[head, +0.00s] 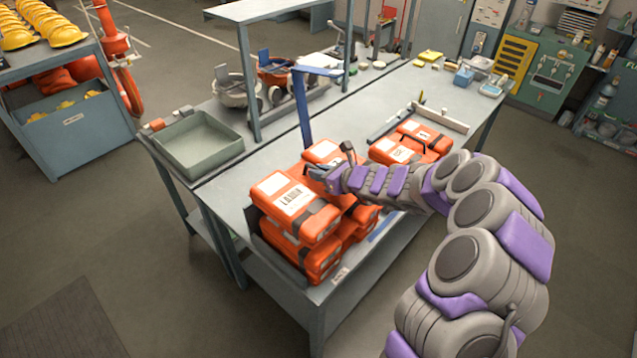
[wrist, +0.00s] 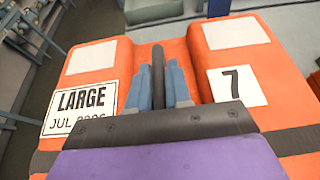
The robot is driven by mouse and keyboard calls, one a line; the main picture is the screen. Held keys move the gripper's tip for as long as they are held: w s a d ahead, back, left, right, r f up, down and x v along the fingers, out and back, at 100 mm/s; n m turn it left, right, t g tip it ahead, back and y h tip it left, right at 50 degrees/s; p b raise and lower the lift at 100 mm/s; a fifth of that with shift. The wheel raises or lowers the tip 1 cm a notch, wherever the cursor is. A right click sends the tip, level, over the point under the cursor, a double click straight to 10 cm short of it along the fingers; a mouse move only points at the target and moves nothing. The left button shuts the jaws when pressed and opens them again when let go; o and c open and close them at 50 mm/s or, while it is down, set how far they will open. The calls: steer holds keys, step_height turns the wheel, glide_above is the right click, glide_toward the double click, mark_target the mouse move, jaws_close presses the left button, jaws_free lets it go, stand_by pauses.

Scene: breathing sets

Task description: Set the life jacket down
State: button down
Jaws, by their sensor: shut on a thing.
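The orange life jacket (head: 283,188) is a folded two-lobed pack on top of the pile at the table's near left end. It also fills the wrist view (wrist: 190,45), with a "LARGE" label on the left lobe and a "7" on the right. My gripper (head: 320,172) comes in from the right, between the lobes. In the wrist view my gripper (wrist: 158,88) is shut on the dark upright handle (wrist: 158,70). The jacket looks level and sits on or just above the packs below; I cannot tell if they touch.
More orange packs (head: 290,247) lie beneath it. Another orange jacket (head: 390,151) lies on the table to the right. A blue post (head: 303,110) stands close behind the pile. An empty green-grey tray (head: 165,160) is at left. Bare tabletop (head: 235,192) shows left of the pile.

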mark_target(320, 184)
steer(key=shift+d+f, duration=0.1)
steer(key=shift+d, duration=0.25)
steer(key=f, duration=0.1)
steer(key=d+f, duration=0.1)
steer(key=f, duration=0.1)
steer(key=shift+d+b, duration=0.1)
steer(key=shift+b, duration=0.2)
steer(key=shift+a, duration=0.7)
steer(key=shift+a+f, duration=0.3)
steer(key=shift+d+f+b, duration=0.3)
steer(key=shift+d+b, duration=0.05)
steer(key=shift+d, duration=0.5)
steer(key=c, duration=1.4)
jaws_free()
steer(key=o, duration=0.3)
steer(key=shift+a+f, duration=0.1)
steer(key=shift+a, duration=0.6)
steer(key=shift+o, duration=0.2)
steer(key=shift+d+r, duration=0.2)
steer(key=shift+d, duration=0.1)
steer(key=v, duration=0.3)
steer(key=p+v, duration=0.1)
steer(key=v, duration=0.7)
steer(key=shift+r+p, duration=0.35)
steer(key=shift+r, duration=0.1)
steer(key=shift+s+d+r, duration=0.15)
steer(key=shift+s+d, duration=0.15)
steer(key=shift+d, duration=0.15)
